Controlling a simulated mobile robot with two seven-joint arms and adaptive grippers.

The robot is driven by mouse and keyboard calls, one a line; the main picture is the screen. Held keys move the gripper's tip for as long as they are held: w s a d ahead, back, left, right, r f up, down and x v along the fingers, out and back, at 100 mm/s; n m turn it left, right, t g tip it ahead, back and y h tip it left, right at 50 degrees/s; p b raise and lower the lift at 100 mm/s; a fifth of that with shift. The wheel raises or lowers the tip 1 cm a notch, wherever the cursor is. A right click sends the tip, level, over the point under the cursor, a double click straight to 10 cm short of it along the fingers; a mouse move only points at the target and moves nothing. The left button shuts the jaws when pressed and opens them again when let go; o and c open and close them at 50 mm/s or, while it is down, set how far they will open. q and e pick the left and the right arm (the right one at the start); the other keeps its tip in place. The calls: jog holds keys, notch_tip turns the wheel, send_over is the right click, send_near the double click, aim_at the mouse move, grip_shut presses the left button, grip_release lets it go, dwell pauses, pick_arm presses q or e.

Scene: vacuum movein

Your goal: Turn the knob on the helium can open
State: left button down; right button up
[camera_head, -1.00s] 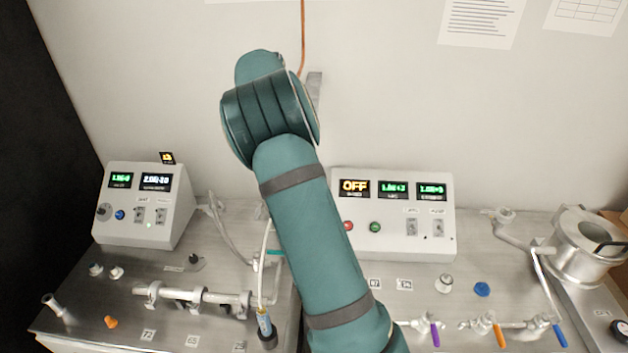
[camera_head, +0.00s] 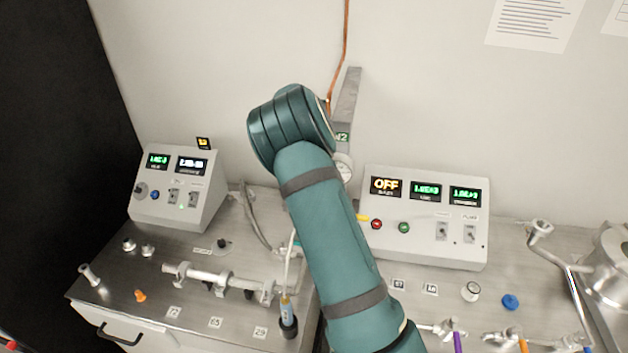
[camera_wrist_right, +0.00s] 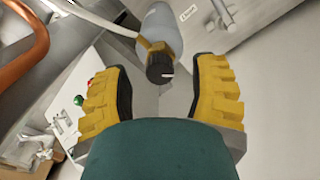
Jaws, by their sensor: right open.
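In the right wrist view, a black knob (camera_wrist_right: 160,68) with a white mark sits on a brass-coloured fitting (camera_wrist_right: 157,46) at the end of a grey, rounded can (camera_wrist_right: 160,22). My right gripper (camera_wrist_right: 160,75) has yellow fingers and is open. The knob appears between its fingertips, with a visible gap on each side; how far it reaches in depth is hard to tell. In the head view my teal right arm hides this gripper, the knob and the can. My left gripper is not in view.
Control boxes stand left (camera_head: 178,190) and right (camera_head: 425,215) on the metal bench. Small valves and fittings cover its front.

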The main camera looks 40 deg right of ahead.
jog(key=shift+f, duration=0.5)
grip_shut()
